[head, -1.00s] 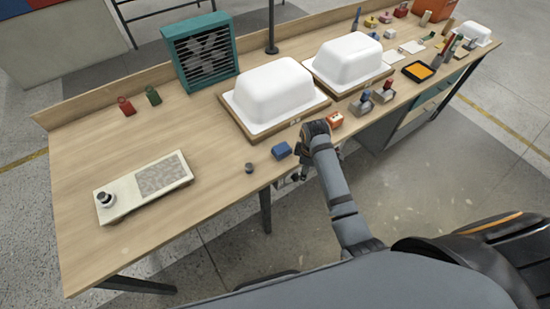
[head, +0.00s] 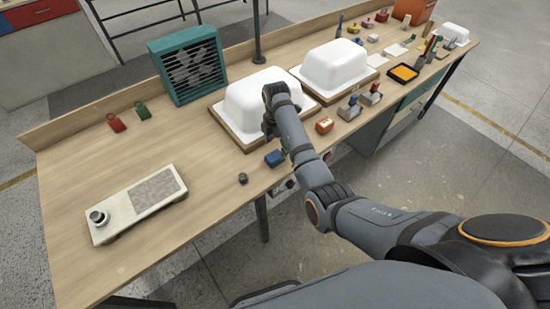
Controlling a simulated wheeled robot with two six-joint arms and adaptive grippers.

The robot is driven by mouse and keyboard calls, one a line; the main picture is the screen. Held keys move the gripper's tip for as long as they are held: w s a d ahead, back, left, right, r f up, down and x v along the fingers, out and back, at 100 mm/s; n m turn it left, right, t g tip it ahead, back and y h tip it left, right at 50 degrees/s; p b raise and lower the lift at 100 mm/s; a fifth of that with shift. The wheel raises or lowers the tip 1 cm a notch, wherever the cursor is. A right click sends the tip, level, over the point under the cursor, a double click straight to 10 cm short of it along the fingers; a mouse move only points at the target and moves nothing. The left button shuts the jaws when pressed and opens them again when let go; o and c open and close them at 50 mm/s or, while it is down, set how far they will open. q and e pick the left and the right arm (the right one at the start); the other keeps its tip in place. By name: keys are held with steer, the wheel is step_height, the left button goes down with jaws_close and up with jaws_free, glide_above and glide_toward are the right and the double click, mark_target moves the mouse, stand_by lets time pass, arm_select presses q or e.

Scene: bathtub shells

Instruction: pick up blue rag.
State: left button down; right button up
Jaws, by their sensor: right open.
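The blue rag (head: 275,158) lies as a small folded block near the front edge of the workbench, in front of the nearer white tub shell. My right gripper (head: 269,134) is open, pointing down just above and behind the rag in the picture. Its fingers are small and partly hidden by my wrist, and nothing shows between them. I cannot tell its exact height over the rag. My left gripper is out of view.
White tub shells (head: 250,97) (head: 341,62) stand on wooden boards behind the rag. An orange block (head: 324,125) lies to its right and a small dark knob (head: 243,178) to its left. The bench's left part is mostly clear around a beige panel (head: 137,210).

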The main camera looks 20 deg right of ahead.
mark_target(275, 156)
steer(key=shift+a+f, duration=0.15)
steer(key=shift+f, duration=1.05)
steer(key=f, duration=0.4)
steer(key=shift+w+f+p, duration=0.25)
steer(key=shift+p, duration=0.05)
steer(key=c, duration=1.2)
steer(key=shift+r, duration=0.1)
steer(key=shift+c, duration=0.2)
